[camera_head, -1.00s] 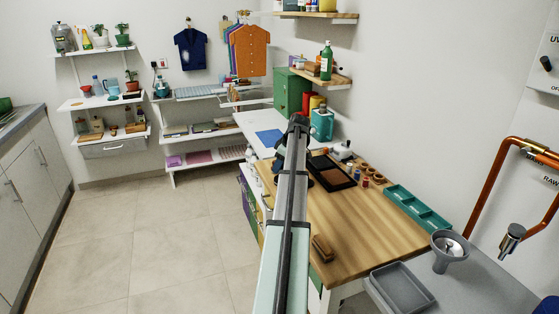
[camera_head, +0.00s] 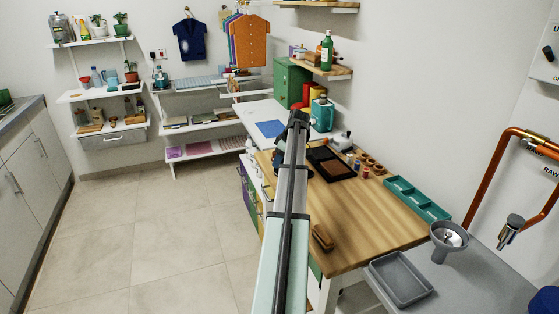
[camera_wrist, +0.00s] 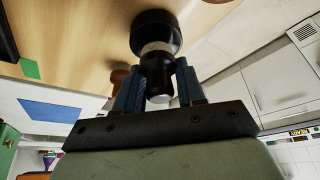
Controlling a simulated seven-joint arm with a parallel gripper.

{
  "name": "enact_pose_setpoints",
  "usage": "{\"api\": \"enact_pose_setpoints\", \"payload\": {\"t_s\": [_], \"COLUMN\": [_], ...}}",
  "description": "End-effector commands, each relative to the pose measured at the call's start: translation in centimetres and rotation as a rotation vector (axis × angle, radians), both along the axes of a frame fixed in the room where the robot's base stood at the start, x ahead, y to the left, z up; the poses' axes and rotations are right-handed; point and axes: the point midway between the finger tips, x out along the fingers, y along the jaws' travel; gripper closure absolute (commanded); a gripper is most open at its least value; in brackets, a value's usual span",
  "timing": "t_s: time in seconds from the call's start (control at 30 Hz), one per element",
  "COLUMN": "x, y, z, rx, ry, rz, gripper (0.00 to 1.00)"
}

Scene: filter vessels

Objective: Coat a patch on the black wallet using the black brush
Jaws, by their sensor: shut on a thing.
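My gripper (camera_wrist: 157,68) has blue fingers and is shut on a black brush (camera_wrist: 154,33) with a wide round black end and a pale band. In the wrist view the round end points to the top, over the wooden tabletop. A flat black rectangular thing (camera_head: 318,155) with a brown area lies on the table just right of the arm. I cannot tell whether it is the wallet or a tray.
The wooden table (camera_head: 380,220) has a clear front half, apart from a brown wooden block (camera_head: 321,237) by its left edge. Small bottles and brown jars (camera_head: 372,166) stand right of the black thing. A teal compartment tray (camera_head: 415,196) lies along the wall side.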

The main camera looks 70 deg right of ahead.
Motion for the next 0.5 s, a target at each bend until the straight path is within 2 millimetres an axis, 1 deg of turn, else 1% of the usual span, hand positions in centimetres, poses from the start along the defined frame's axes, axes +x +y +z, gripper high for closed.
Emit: {"api": "enact_pose_setpoints", "payload": {"t_s": [0.5], "x": [0.0], "y": [0.0], "z": [-0.4], "rx": [0.0], "ry": [0.0], "rz": [0.0], "gripper": [0.85]}}
